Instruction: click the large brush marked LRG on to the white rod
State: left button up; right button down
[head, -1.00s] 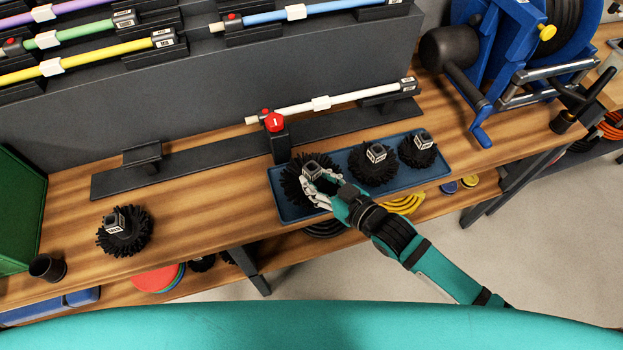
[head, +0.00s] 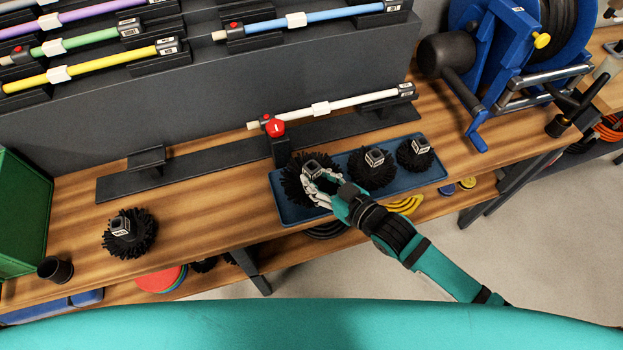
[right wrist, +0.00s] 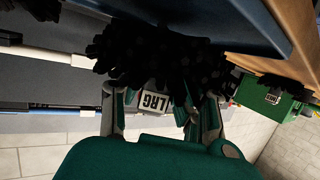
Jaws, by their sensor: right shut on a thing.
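The large brush (head: 298,185) is black and bristly, with a grey socket on top, at the left end of the blue tray (head: 293,216). In the right wrist view its label reads LRG (right wrist: 153,100). My right gripper (head: 318,184) is shut on the socket of this brush; the fingers sit on both sides of it (right wrist: 160,105). I cannot tell whether the brush touches the tray. The white rod (head: 345,102) lies in a dark holder behind the tray, its left end at a red-knobbed clamp (head: 274,129). My left gripper is not in view.
Two more black brushes stand in the tray, a middle one (head: 373,168) and a right one (head: 415,154). Another brush (head: 130,235) stands on the bench at left, near a black cup (head: 55,269). A blue reel (head: 500,60) stands at right. Coloured rods rest on the rack behind.

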aim_at(318, 171)
jog(key=shift+r+p, duration=1.75)
jog(key=shift+r, duration=0.25)
